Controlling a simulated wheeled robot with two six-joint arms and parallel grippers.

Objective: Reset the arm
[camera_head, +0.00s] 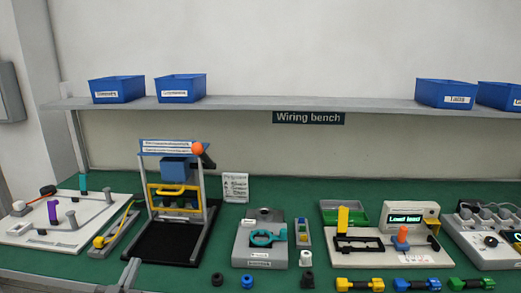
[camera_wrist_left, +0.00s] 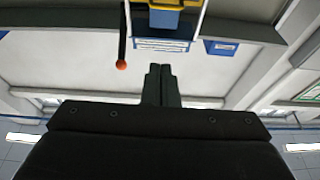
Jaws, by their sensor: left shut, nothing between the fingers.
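My left gripper (camera_head: 129,274) shows at the bottom left of the head view, in front of the black base of the press stand. In the left wrist view its two dark fingers (camera_wrist_left: 162,86) are together with nothing between them. The press stand (camera_head: 176,240) has a blue block (camera_head: 175,170), a yellow guard (camera_head: 172,192) and a dark lever arm ending in an orange ball (camera_head: 197,149) at its upper right. In the left wrist view the orange ball (camera_wrist_left: 121,65) hangs left of the fingertips, apart from them. My right gripper is not in view.
A white board (camera_head: 40,236) with pegs lies left of the stand. A grey fixture (camera_head: 262,255) with a teal ring, a load tester (camera_head: 405,228) and colored connectors (camera_head: 360,285) are to the right. A shelf (camera_head: 300,104) with blue bins crosses above the green bench.

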